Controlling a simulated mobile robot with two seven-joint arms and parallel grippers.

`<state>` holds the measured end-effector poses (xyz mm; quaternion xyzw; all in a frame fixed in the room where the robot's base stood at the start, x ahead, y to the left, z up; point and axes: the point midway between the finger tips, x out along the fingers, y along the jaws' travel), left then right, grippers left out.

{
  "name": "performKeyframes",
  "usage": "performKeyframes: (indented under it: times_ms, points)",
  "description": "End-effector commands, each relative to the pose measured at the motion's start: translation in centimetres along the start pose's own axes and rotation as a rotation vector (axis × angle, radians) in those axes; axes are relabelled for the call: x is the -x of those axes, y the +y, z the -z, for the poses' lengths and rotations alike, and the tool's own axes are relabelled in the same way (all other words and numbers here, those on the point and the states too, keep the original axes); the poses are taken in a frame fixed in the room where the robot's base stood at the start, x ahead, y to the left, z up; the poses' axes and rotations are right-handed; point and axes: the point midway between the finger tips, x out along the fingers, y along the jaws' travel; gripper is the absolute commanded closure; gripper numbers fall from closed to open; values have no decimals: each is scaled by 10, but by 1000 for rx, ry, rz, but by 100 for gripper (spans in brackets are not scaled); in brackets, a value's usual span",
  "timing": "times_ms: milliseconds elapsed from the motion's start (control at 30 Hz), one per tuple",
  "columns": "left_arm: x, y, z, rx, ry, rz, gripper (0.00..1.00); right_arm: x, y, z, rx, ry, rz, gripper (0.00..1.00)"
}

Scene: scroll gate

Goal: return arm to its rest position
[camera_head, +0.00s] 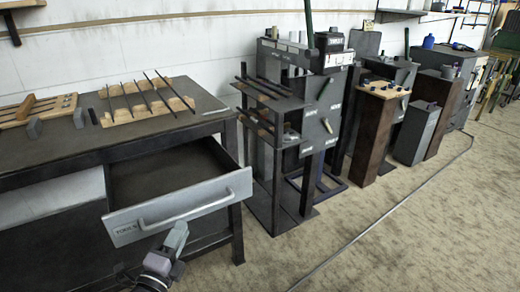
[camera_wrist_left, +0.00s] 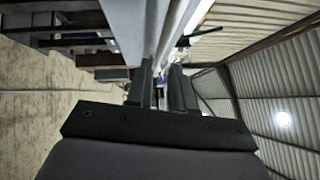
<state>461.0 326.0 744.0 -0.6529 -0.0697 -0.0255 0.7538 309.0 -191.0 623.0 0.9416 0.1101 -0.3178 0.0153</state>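My left gripper (camera_head: 177,232) is just in front of the open drawer (camera_head: 125,226), below its handle (camera_head: 190,211). In the left wrist view its two dark fingers (camera_wrist_left: 161,78) stand apart with a gap between them. The pale handle bar (camera_wrist_left: 176,28) runs ahead of the fingertips; I cannot tell whether they touch it. The drawer sticks out of the dark workbench (camera_head: 70,145), and its inside looks empty. My right gripper is not in view.
Wooden racks with dark rods (camera_head: 148,100) lie on the workbench. A dark metal shelf stand (camera_head: 272,125) and several machine stations, including a brown pedestal (camera_head: 377,125), line the wall. The pale floor (camera_head: 420,230) at the right is open.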

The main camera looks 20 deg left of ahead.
Motion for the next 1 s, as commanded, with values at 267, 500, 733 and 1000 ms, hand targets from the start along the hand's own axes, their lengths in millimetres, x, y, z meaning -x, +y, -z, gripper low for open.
performKeyframes:
  times_ms: [267, 500, 733, 1000]
  points:
    - [16, -6, 11, 245, 4, -107, 78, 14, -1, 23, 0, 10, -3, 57]
    - [75, -7, 54, 893, -74, -433, 78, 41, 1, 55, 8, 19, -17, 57]
    - [141, -9, 98, 1375, -250, -729, 78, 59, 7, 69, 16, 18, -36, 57]
    - [169, -9, 115, 1546, -351, -842, 78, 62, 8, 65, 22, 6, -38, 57]
